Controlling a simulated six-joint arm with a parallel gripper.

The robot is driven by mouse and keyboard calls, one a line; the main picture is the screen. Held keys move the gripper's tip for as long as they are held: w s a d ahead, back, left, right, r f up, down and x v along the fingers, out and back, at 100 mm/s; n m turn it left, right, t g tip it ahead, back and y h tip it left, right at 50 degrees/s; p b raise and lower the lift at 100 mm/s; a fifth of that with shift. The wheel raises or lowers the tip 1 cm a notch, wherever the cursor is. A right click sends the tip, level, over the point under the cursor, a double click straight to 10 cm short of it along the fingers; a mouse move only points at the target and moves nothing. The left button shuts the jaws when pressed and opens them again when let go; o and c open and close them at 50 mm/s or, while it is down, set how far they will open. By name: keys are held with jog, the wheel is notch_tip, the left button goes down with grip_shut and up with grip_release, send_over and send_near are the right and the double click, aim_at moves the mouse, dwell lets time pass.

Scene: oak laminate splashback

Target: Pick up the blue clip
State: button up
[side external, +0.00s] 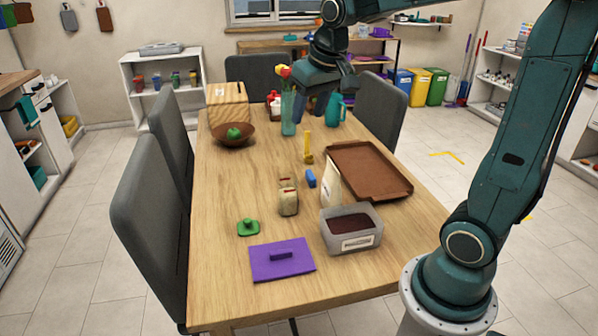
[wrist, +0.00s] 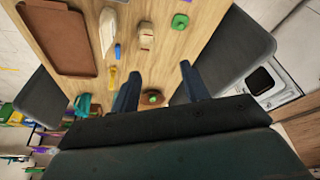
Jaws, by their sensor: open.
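The blue clip (side external: 310,178) lies on the wooden table near its middle, close to a white packet and a beige jar-like item. In the wrist view the blue clip (wrist: 117,52) is a small blue bar left of centre, above the left finger. My gripper (side external: 313,106) hangs over the far half of the table, above and beyond the clip, near the vase. In the wrist view my gripper (wrist: 160,88) has its two dark fingers wide apart with nothing between them that it holds.
A yellow tool (side external: 308,149) lies just beyond the clip. The white packet (side external: 330,181), brown tray (side external: 395,191) and grey bin (side external: 350,243) stand to its right. The beige item (side external: 288,198) stands to its left. A vase (side external: 288,115) and bowl (side external: 232,140) are farther back.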

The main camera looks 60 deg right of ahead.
jog(key=w+d+f+m+g, duration=0.1)
jog(key=w+d+f+m, duration=0.1)
jog(key=w+d+f, duration=0.4)
jog(key=w+d+f+m+g, duration=0.1)
jog(key=w+d+f, duration=0.25)
jog(key=d, duration=0.35)
jog(key=w+d+f+m, duration=0.2)
jog(key=w+d+f, duration=0.1)
jog(key=d+f, duration=0.9)
jog(key=shift+w+d+f+g, duration=0.2)
jog(key=shift+d+f+g, duration=0.2)
jog(key=shift+f, duration=0.25)
jog(key=shift+f, duration=0.1)
send_over(311, 174)
jog(key=shift+s+a+f, duration=0.1)
jog(key=shift+a+f, duration=0.05)
jog(key=shift+f, duration=1.25)
jog(key=shift+s+a+f, duration=0.1)
jog(key=shift+f, duration=1.25)
jog(key=shift+a+f, duration=0.15)
jog(key=shift+f, duration=1.25)
jog(key=shift+w+d+f, duration=0.1)
jog(key=shift+d+f, duration=0.05)
jog(key=shift+f, duration=1.15)
jog(key=shift+w+d+f, duration=0.1)
jog(key=shift+d+f, duration=0.05)
jog(key=shift+f, duration=1.15)
jog(key=shift+c, duration=0.4)
